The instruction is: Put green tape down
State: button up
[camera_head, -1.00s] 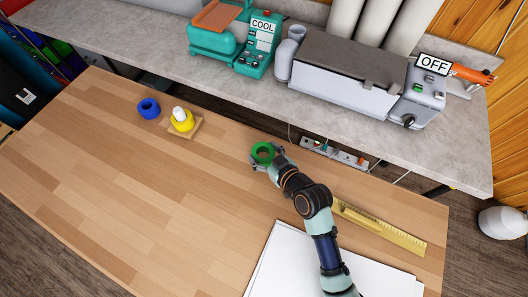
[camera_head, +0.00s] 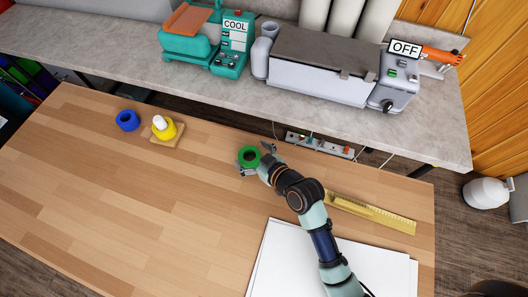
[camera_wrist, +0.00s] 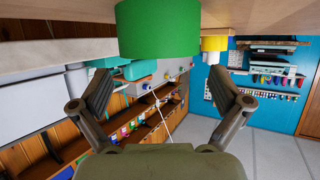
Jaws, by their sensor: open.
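The green tape roll (camera_head: 249,157) rests on the wooden table near its back edge, with its round hole facing up in the head view. In the wrist view the green tape (camera_wrist: 158,28) fills the top middle, just beyond my fingers. My gripper (camera_head: 255,159) is open beside the tape, its fingers spread to either side of it. In the wrist view the open fingers of my gripper (camera_wrist: 158,92) show a clear gap, and no contact with the tape is visible.
A blue tape roll (camera_head: 128,120) and a yellow roll (camera_head: 164,128) on a wooden peg stand lie to the left. A yellow ruler (camera_head: 370,211) and white sheets (camera_head: 290,262) lie to the right. A grey counter (camera_head: 120,52) with machines runs behind. The table's left middle is clear.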

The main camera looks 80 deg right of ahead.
jog(key=v, duration=1.1)
jog(key=shift+a+r+b, duration=0.15)
jog(key=shift+b, duration=0.15)
jog(key=w+a+r+n+t+y, duration=0.1)
jog(key=w+a+r+n+y, duration=0.2)
jog(key=w+a, duration=0.4)
jog(key=w+a+r+n+t+y, duration=0.1)
jog(key=w+a+r+n+y, duration=0.15)
jog(key=w+a, duration=0.45)
jog(key=w+a+r+n+y, duration=0.1)
jog(key=w+a+r, duration=0.25)
jog(key=a, duration=0.35)
jog(key=w+a+r+n+y, duration=0.1)
jog(key=w+a+r+y, duration=0.15)
jog(key=w+a, duration=0.35)
notch_tip(320, 180, up, 9)
jog(key=s+a+p, duration=0.1)
jog(key=p, duration=0.8)
jog(key=shift+s+r+h, duration=0.15)
jog(key=shift+s+h, duration=0.1)
jog(key=shift+h, duration=0.15)
